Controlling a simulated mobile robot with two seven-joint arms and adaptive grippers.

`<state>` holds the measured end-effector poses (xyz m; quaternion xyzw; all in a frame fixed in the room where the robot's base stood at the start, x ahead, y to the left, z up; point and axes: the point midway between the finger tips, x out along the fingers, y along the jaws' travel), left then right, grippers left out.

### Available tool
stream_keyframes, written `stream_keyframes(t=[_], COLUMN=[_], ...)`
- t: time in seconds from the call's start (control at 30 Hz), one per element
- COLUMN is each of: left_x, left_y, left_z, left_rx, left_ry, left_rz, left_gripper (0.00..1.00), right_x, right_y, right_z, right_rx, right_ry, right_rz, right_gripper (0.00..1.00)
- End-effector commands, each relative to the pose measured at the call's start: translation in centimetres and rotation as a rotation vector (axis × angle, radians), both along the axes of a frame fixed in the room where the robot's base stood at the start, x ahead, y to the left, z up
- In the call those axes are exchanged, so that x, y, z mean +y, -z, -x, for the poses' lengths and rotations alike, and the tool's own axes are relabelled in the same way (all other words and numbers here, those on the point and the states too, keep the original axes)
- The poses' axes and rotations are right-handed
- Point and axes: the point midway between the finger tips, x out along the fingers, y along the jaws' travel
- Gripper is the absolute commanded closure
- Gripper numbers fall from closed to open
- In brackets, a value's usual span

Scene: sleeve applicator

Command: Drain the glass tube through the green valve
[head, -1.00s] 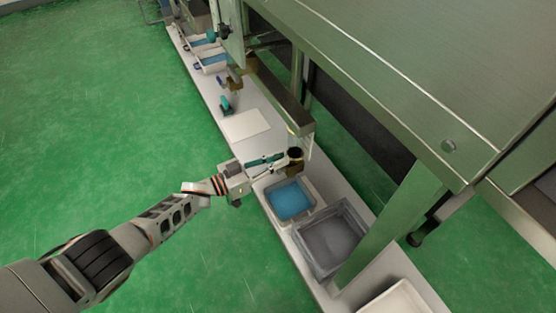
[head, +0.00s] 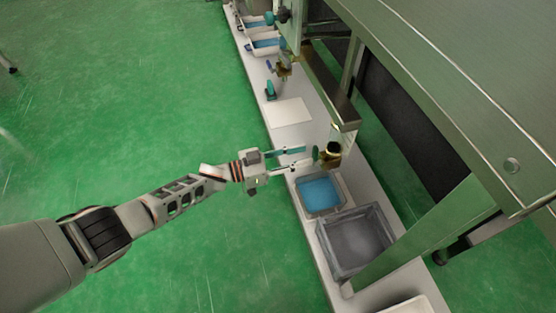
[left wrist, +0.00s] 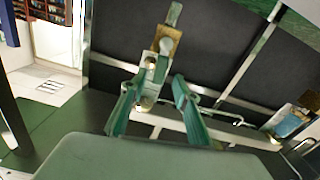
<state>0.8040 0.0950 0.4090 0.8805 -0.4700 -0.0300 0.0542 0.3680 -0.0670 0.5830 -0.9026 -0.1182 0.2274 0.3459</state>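The green valve handle (head: 316,154) shows in the head view on the left side of a brass fitting (head: 331,157) at the lower end of the glass tube (head: 344,136). The tube is partly hidden by the metal frame. My left gripper (head: 300,159) is open, with its two fingers apart and their tips just left of the handle. It looks empty. In the left wrist view my left gripper (left wrist: 155,95) is spread, with a brass block (left wrist: 168,42) and pale metal parts beyond the gap. My right gripper is not in view.
A tray with blue contents (head: 342,179) stands below the fitting, and a grey bin (head: 318,236) stands beside it. A white sheet (head: 290,111) and a small teal item (head: 270,90) lie farther along the narrow bench. The metal machine (head: 450,80) blocks the right. Green floor is open at left.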

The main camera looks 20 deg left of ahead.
Motion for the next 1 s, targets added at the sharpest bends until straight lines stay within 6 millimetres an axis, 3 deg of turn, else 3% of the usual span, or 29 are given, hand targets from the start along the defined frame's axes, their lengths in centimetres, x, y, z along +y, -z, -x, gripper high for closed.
stream_keyframes(t=[0.1, 0.3, 0.77, 0.9, 1.0], left_x=[2.2, 4.8, 5.9, 5.8, 5.9], left_y=[0.1, 0.0, 0.0, -0.1, -0.2], left_z=[1.5, 3.2, 3.9, 4.0, 4.4], left_rx=[-0.001, 0.000, -0.001, -0.014, -0.068], left_ry=[0.001, 0.000, 0.001, -0.004, -0.026], left_rz=[-0.003, 0.000, 0.001, -0.005, -0.030], left_gripper=[0.69, 0.69, 0.69, 1.00, 1.00], right_x=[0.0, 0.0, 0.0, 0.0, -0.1], right_y=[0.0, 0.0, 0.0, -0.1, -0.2], right_z=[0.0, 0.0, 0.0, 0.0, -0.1], right_rx=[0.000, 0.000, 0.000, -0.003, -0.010], right_ry=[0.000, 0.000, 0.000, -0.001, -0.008], right_rz=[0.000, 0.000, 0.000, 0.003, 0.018], right_gripper=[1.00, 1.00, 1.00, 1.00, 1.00])
